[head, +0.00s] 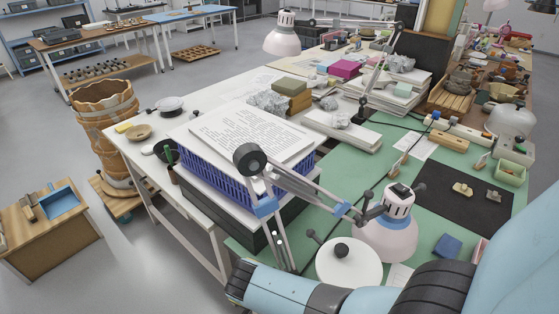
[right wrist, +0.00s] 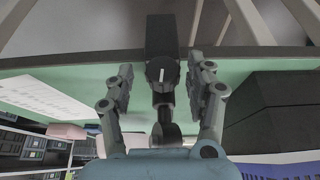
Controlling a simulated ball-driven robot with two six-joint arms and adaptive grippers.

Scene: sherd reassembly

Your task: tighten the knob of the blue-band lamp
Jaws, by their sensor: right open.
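The blue-band lamp (head: 306,190) stands near the bench edge, with blue bands on its jointed arm and a pale pink shade (head: 390,240) hanging to the right. A large dark round joint (head: 251,160) is at its elbow. In the right wrist view, a dark round knob (right wrist: 157,76) with a white line sits on a black block (right wrist: 172,35) at the mat's edge. My right gripper (right wrist: 162,78) is open, one finger on each side of the knob, with visible gaps. My right gripper is not visible in the head view. My left gripper is not in view.
A purple crate (head: 205,165) topped with papers stands left of the lamp on a dark box. A white disc (head: 350,265) with a black knob lies right of the lamp's post. The green mat (head: 395,140) holds a dark pad (head: 460,205) with small pieces.

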